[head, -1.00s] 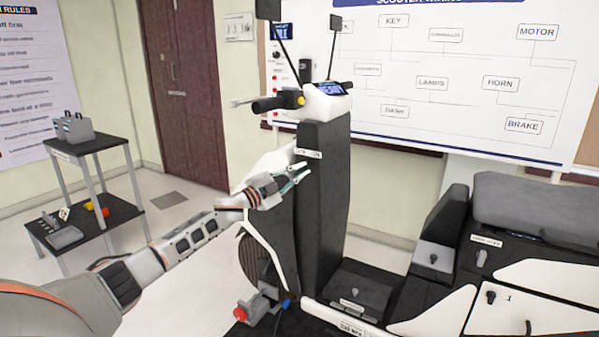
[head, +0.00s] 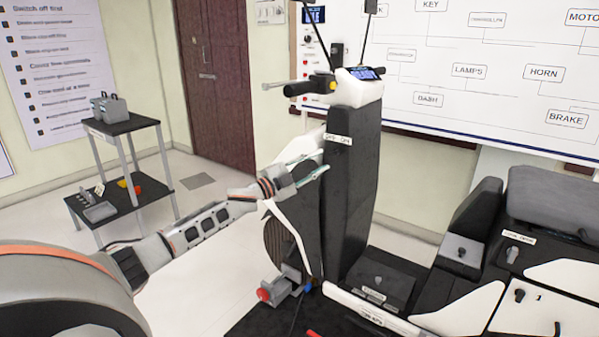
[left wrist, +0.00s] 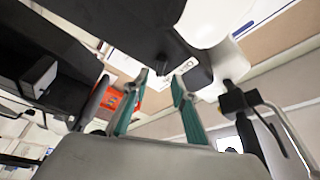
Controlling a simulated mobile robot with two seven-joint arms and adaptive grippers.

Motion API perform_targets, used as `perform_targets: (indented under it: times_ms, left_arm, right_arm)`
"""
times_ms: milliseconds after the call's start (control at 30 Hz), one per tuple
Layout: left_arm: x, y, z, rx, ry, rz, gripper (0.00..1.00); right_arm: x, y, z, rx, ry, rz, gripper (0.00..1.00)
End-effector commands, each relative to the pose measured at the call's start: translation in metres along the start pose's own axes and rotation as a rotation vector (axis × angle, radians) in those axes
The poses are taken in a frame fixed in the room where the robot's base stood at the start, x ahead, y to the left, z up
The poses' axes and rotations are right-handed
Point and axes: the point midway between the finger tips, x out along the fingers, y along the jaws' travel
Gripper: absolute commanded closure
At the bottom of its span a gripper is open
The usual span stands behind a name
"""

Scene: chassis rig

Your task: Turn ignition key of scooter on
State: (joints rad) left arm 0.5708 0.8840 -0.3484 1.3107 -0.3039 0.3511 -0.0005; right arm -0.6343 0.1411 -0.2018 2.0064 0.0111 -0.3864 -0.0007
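The scooter's dark front column (head: 350,200) stands in the middle of the head view, with a white OFF/ON label (head: 337,139) on its upper face. My left gripper (head: 324,159) is open, its teal fingers reaching from the left to just below the label. In the left wrist view the two fingers of my left gripper (left wrist: 160,78) are spread apart. A small dark piece (left wrist: 160,64) on the column's dark face (left wrist: 115,28) shows between the tips; it may be the ignition key, but it is too small to be sure. My right gripper is not in view.
The handlebar (head: 310,87) and a lit display (head: 364,73) sit above the column. A black box (head: 378,282) is at its foot, and the seat part (head: 555,205) is at right. A shelf trolley (head: 122,128) stands at left.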

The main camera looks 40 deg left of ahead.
Motion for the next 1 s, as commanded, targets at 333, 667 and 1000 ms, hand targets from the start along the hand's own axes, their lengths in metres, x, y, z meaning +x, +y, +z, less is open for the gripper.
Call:
perform_targets:
  times_ms: [333,667,1000]
  left_arm:
    - [-0.05,0.001,0.0,-0.001,0.0,0.002,0.74]
    - [-0.072,0.0,0.0,0.0,0.0,0.0,0.74]
    - [-0.073,0.0,-0.001,0.0,0.001,0.0,0.74]
  right_arm:
    - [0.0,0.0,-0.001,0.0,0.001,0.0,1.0]
    - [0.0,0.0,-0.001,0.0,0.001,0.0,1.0]
    - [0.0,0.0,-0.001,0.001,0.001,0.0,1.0]
